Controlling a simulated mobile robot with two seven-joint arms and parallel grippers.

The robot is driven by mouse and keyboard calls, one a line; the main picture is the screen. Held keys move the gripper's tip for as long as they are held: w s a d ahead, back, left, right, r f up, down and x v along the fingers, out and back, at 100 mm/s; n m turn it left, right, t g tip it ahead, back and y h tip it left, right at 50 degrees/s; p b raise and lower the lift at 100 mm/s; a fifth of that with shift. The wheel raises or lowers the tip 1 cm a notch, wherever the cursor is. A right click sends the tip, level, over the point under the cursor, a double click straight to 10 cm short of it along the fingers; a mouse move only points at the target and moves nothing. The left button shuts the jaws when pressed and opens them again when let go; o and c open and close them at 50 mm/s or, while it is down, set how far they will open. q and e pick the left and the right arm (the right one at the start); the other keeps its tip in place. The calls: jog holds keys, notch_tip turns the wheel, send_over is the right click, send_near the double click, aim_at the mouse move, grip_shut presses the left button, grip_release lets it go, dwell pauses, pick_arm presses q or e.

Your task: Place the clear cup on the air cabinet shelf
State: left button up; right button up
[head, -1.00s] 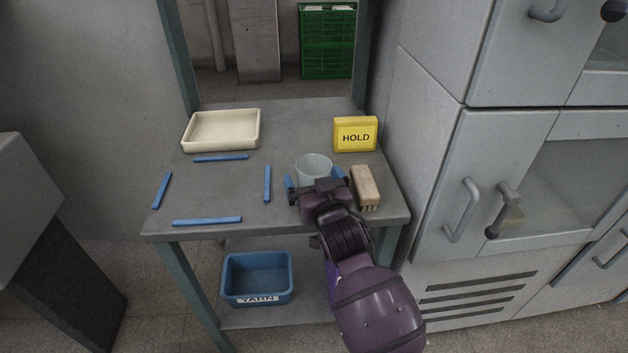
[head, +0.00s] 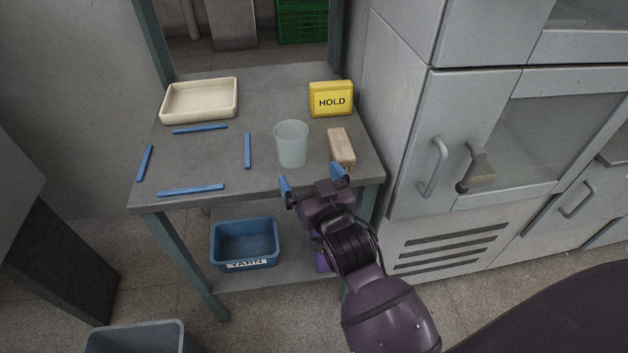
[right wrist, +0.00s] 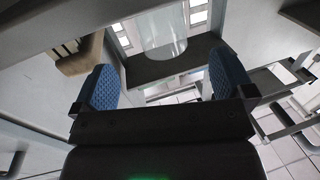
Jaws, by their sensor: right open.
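The clear cup (head: 291,145) stands upright on the grey table, between a blue strip and a wooden brush. My right gripper (head: 312,180) is open and empty at the table's front edge, just in front of the cup and apart from it. In the right wrist view the cup (right wrist: 163,32) shows beyond the two blue fingertips of my right gripper (right wrist: 164,88). The grey cabinet (head: 400,130) stands to the right of the table, with closed, handled doors and a window. I cannot tell which part is the air cabinet shelf. My left gripper is not in view.
The brush (head: 341,146) lies close to the cup's right. A yellow HOLD sign (head: 331,99), a cream tray (head: 199,100) and several blue strips (head: 191,190) are on the table. A blue YARN bin (head: 245,243) sits on the lower shelf. A grey bin (head: 135,338) stands at front left.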

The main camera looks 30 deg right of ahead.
jog(key=shift+s, duration=0.45)
